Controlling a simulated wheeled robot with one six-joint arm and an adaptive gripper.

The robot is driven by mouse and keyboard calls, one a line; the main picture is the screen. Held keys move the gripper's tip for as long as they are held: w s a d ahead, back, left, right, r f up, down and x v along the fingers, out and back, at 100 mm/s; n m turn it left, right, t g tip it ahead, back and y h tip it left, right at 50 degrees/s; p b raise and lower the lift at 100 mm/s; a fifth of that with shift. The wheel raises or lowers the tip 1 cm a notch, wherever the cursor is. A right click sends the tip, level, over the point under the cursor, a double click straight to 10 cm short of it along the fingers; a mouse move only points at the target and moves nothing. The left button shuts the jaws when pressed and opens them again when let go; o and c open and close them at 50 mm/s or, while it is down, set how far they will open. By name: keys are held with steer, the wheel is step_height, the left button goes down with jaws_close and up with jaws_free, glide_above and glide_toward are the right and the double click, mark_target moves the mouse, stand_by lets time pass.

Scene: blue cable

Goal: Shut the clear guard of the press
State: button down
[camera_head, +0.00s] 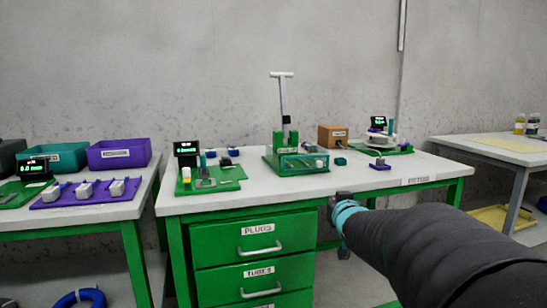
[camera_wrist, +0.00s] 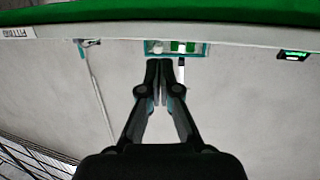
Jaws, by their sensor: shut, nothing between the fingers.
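The green press (camera_head: 282,142) stands at the middle of the white-topped bench, with its T-shaped lever raised. Its clear guard (camera_head: 303,162) is a see-through, green-edged box part low at the front. I cannot tell for sure how far open it is. My gripper (camera_head: 333,203) is at the bench's front edge, below the top and to the right of the drawers, well apart from the guard. In the wrist view, which looks upside down, my gripper (camera_wrist: 158,66) has its fingers together and empty. The press front (camera_wrist: 176,48) shows just beyond the fingertips, partly hidden.
The bench top (camera_head: 345,180) is bare in front of the press. A board with a display (camera_head: 205,175) lies to its left. Green drawers (camera_head: 252,275) are below.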

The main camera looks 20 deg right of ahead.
steer(key=t+y+p, duration=0.1)
steer(key=t, duration=0.1)
glide_toward(321, 165)
steer(key=shift+n, duration=0.4)
steer(key=w, duration=0.2)
steer(key=w+p, duration=0.1)
steer(key=w, duration=0.1)
steer(key=w+d, duration=0.1)
steer(key=w, duration=0.2)
steer(key=shift+w+f+p, duration=0.1)
steer(key=shift+f+p, duration=0.05)
steer(key=shift+p, duration=0.25)
steer(key=shift+d, duration=0.1)
steer(key=shift+w+d+p, duration=0.25)
steer(key=shift+w+d, duration=0.05)
steer(key=shift+w, duration=0.3)
steer(key=shift+w+d+p, duration=0.2)
steer(key=shift+w+d, duration=0.1)
steer(key=shift+w, duration=0.3)
steer(key=shift+s, duration=0.1)
steer(key=shift+s, duration=0.2)
steer(key=s+b, duration=0.1)
steer(key=s, duration=1.2)
steer(key=shift+s+d+b, duration=0.25)
steer(key=shift+b, duration=0.15)
